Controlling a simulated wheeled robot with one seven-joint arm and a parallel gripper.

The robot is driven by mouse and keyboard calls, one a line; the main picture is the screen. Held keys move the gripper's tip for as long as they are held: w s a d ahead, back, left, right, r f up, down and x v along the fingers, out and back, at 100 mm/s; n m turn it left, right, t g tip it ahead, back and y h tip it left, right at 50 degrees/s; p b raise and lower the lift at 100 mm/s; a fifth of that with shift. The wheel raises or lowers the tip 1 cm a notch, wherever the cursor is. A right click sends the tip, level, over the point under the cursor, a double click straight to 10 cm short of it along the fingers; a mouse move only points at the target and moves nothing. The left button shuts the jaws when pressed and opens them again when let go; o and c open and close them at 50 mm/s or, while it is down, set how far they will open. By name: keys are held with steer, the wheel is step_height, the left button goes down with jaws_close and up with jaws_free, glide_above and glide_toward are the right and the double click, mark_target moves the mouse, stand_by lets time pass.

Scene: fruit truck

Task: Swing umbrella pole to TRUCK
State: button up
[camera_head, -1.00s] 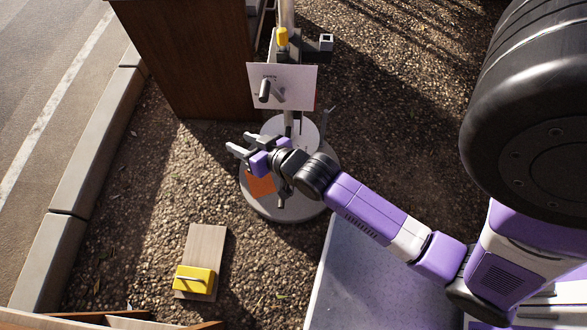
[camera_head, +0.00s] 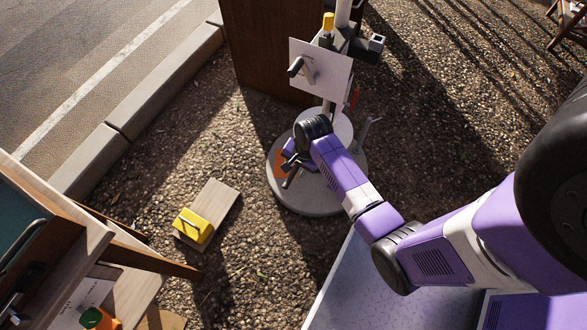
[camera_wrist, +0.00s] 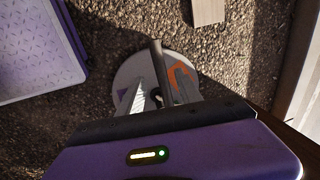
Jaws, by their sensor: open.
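The umbrella pole (camera_head: 343,12) stands upright, cut off by the top edge of the head view. It rises from a round grey base (camera_head: 318,204), which also shows in the wrist view (camera_wrist: 123,75). A white panel (camera_head: 325,75) is on the pole, with a dark-gripped crank handle (camera_head: 295,67) in front and a yellow knob (camera_head: 328,22) above. My gripper (camera_head: 288,164) is over the left part of the base, below the crank handle. My wrist partly hides it in the head view. It is open, and I see nothing held.
A wooden board (camera_head: 224,198) with a yellow block (camera_head: 193,226) lies on the gravel left of the base. A brown cabinet (camera_head: 255,50) stands behind the pole. A wooden table (camera_head: 85,235) fills the lower left.

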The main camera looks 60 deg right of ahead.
mark_target(292, 174)
steer(key=shift+w+f+b, duration=0.25)
steer(key=shift+f, duration=0.95)
steer(key=shift+w+f+b, duration=0.2)
steer(key=shift+f, duration=0.95)
jaws_close()
